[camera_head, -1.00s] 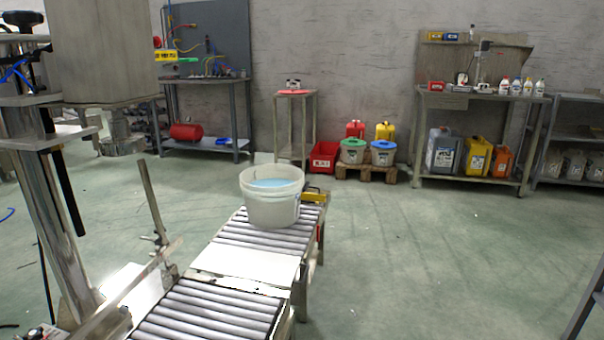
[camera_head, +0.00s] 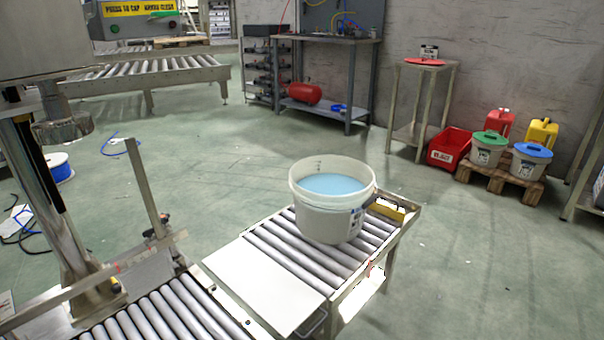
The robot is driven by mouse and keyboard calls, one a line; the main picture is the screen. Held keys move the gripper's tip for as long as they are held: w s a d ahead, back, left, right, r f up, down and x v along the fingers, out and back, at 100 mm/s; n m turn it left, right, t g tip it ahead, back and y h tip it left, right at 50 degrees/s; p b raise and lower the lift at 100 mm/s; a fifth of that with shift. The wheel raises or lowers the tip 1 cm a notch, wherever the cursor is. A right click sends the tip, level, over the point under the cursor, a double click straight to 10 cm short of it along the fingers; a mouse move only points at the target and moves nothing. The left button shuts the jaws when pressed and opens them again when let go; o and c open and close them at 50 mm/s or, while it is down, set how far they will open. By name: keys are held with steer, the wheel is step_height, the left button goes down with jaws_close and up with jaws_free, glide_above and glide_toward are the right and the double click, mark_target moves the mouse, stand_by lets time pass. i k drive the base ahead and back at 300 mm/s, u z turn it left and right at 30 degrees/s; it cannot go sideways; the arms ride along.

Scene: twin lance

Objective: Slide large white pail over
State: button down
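The large white pail (camera_head: 330,222) stands upright near the far end of the roller conveyor (camera_head: 268,238). It has no lid on, and light blue liquid shows inside it. A label shows on its right side. A yellow block (camera_head: 388,210) sits at the conveyor's end, just behind and right of the pail. My gripper is not in view.
A flat white plate (camera_head: 262,285) lies between the two roller sections. A metal post and rail (camera_head: 145,190) stand on the left. A small stand (camera_head: 425,64), a red bin (camera_head: 448,148) and lidded buckets on a pallet (camera_head: 500,178) are behind. Floor right of the conveyor is clear.

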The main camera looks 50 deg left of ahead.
mark_target(336, 182)
steer(key=u, duration=1)
steer(key=i, duration=1.15)
steer(key=u, duration=1)
